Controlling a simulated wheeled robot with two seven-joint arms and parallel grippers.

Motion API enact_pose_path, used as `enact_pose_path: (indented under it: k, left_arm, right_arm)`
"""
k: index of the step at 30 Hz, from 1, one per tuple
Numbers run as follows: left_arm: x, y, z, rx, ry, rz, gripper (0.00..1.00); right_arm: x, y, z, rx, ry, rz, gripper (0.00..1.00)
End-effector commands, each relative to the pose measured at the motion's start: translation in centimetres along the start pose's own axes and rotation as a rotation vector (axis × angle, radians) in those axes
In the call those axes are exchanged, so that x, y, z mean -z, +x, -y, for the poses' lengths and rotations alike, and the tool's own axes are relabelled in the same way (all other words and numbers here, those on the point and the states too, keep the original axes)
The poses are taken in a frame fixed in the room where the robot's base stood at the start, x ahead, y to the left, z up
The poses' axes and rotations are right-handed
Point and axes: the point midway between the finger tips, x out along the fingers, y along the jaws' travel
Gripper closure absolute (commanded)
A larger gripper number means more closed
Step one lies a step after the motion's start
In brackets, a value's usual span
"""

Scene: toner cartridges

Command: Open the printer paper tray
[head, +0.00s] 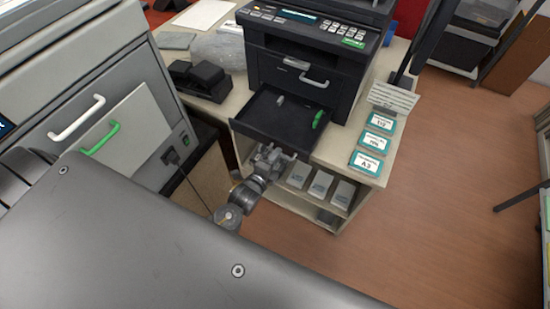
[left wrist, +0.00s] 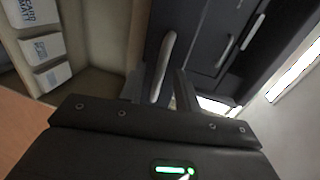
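The dark printer (head: 308,60) stands on a beige cabinet in the head view. Its paper tray (head: 262,112) is pulled out toward me, with its inside visible. A green piece (head: 318,119) and a small grey piece (head: 280,100) are in the tray. My left gripper (head: 268,154) is at the tray's front face. In the left wrist view its fingers (left wrist: 160,90) stand on either side of the tray's grey bar handle (left wrist: 165,62) and look shut on it. The exact finger contact is dark and partly hidden. My right gripper is not in view.
Labelled cards (head: 367,162) lie on the cabinet top right of the tray. White boxes (head: 320,184) sit on the shelf below. A black device (head: 200,78) is left of the printer. A grey machine with a green handle (head: 101,138) stands at the left.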

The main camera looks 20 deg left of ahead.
Motion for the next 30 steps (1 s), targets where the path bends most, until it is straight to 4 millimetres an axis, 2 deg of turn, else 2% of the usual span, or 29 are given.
enact_pose_path:
  k: [5, 12, 18, 23, 30]
  left_arm:
    - [0.0, -1.8, -0.3, -0.003, 0.0, -0.001, 0.68]
    - [0.1, -6.7, -0.3, -0.003, 0.0, -0.002, 0.68]
    - [0.0, -9.7, -0.2, -0.001, 0.0, -0.001, 0.68]
    - [0.0, -10.7, -0.1, 0.0, 0.0, 0.0, 0.68]
    - [0.0, -10.8, 0.0, 0.0, 0.0, 0.0, 0.68]
  right_arm:
    - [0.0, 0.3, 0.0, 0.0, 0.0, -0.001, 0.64]
    - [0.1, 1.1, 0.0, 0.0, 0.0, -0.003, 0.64]
    - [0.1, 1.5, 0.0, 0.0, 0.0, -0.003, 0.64]
    - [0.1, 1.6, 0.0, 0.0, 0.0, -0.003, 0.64]
    - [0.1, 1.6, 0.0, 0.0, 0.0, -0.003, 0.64]
